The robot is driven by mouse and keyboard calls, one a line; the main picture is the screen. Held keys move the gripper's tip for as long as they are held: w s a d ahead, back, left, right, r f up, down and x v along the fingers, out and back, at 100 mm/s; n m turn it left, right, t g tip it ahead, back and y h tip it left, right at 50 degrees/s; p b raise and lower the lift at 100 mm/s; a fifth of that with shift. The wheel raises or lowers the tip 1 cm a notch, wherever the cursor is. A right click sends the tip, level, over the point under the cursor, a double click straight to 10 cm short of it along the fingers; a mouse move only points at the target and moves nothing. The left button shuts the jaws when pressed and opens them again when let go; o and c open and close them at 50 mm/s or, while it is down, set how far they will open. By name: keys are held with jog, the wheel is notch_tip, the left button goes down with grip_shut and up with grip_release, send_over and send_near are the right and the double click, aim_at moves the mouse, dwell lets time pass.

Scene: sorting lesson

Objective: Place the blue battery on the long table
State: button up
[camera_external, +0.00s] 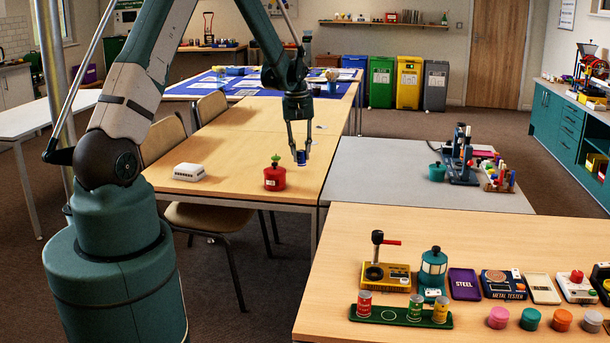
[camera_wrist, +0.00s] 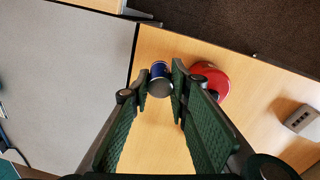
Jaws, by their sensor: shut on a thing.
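A blue battery (camera_external: 301,158) is held between the fingertips of my gripper (camera_external: 298,151). It shows in the wrist view as a dark blue cylinder (camera_wrist: 159,78) with a silver end, between the two green fingers. My gripper (camera_wrist: 160,88) is shut on it. The battery is over the near end of the long wooden table (camera_external: 225,150), close to its right edge; I cannot tell whether it touches the top. The table's wooden surface also shows below it in the wrist view (camera_wrist: 160,150).
A red canister (camera_external: 275,177) with a green top stands left of the battery, close beside my right finger in the wrist view (camera_wrist: 212,80). A white box (camera_external: 189,172) lies further left. A grey table (camera_external: 390,165) adjoins on the right. Clear wood lies behind the canister.

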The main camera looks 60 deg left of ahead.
jog(key=s+d+m+p, duration=0.1)
jog(key=d+m, duration=0.5)
jog(key=d, duration=1.2)
jog(key=s+d+f+m+p, duration=0.1)
jog(key=d+m, duration=0.4)
jog(key=d, duration=1.4)
jog(key=shift+s+d+f+m+g+p, duration=0.15)
jog(key=shift+d+f+m+g+p, duration=0.15)
jog(key=shift+m+p, duration=0.15)
jog(key=shift+a+f, duration=0.1)
notch_tip(320, 180, down, 5)
jog(key=b, duration=0.5)
jog(key=shift+r, duration=0.2)
